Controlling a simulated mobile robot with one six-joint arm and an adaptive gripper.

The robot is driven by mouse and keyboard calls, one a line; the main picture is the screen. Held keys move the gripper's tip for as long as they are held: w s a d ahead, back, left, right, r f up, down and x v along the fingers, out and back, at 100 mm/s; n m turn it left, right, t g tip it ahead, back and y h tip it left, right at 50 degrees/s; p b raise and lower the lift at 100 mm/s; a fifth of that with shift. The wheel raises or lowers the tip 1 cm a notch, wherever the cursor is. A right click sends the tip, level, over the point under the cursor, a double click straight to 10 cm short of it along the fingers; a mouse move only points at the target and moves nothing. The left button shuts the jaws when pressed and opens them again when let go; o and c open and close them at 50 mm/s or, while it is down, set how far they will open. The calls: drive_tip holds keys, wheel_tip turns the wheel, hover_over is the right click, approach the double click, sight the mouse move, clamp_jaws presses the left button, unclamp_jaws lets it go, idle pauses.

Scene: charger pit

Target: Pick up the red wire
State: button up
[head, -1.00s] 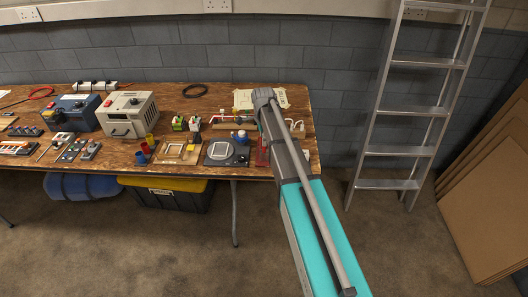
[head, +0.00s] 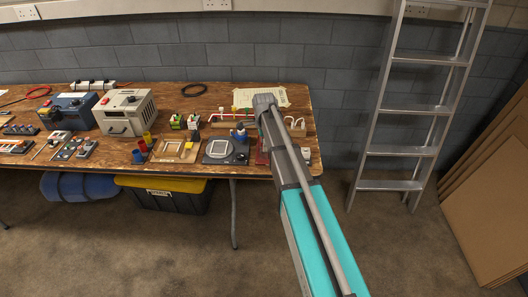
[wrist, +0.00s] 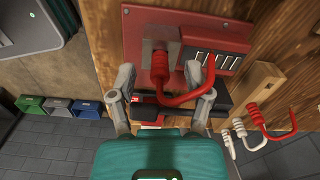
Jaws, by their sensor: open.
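In the wrist view, a thick red wire (wrist: 184,99) curves out of a ribbed red plug end on a grey plate and bends up to a dark slotted block. Both are fixed on a red board (wrist: 190,17). My gripper (wrist: 166,87) is open, with one finger to the left of the wire and the other at its right bend. Nothing is clamped between them. Whether a finger touches the wire I cannot tell. In the head view my arm hides the gripper; a bit of the red board (head: 261,156) shows beside it.
A wooden block (wrist: 253,92) with red and white curved leads stands right of the gripper. Green, grey and blue bins (wrist: 60,107) show lower left in the wrist view. The wooden bench (head: 217,98) is crowded with boxes and parts; a ladder (head: 414,105) leans at right.

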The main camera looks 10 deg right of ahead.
drive_tip(key=shift+f+b, duration=0.3)
drive_tip(key=shift+f, duration=0.2)
drive_tip(key=shift+c, duration=0.2)
clamp_jaws()
